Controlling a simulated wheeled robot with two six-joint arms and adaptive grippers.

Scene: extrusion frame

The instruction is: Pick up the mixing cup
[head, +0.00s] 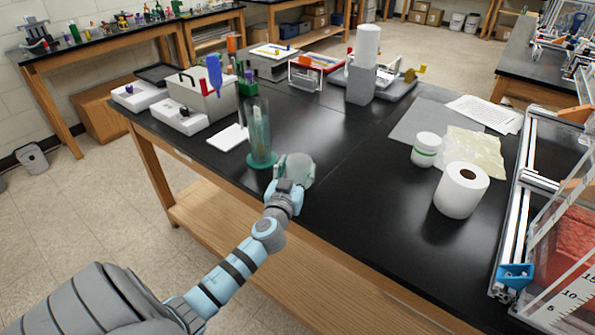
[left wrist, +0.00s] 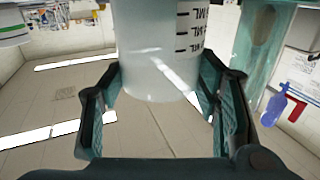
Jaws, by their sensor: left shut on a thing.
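The mixing cup (head: 301,170) is a translucent, whitish cup at the near edge of the black table, just right of the tall clear cylinder. My left gripper (head: 293,168) reaches in from the front left and is shut on it. In the left wrist view, the cup (left wrist: 158,55) shows dark mL marks and sits between the two fingers of the left gripper (left wrist: 162,95). I cannot tell whether the cup's base touches the table. My right gripper is not in view.
The tall clear cylinder (head: 257,133) on a green base stands close behind the cup. A white jar (head: 426,149) and a paper roll (head: 462,190) stand to the right. A metal frame (head: 522,190) lines the right side. The table between is clear.

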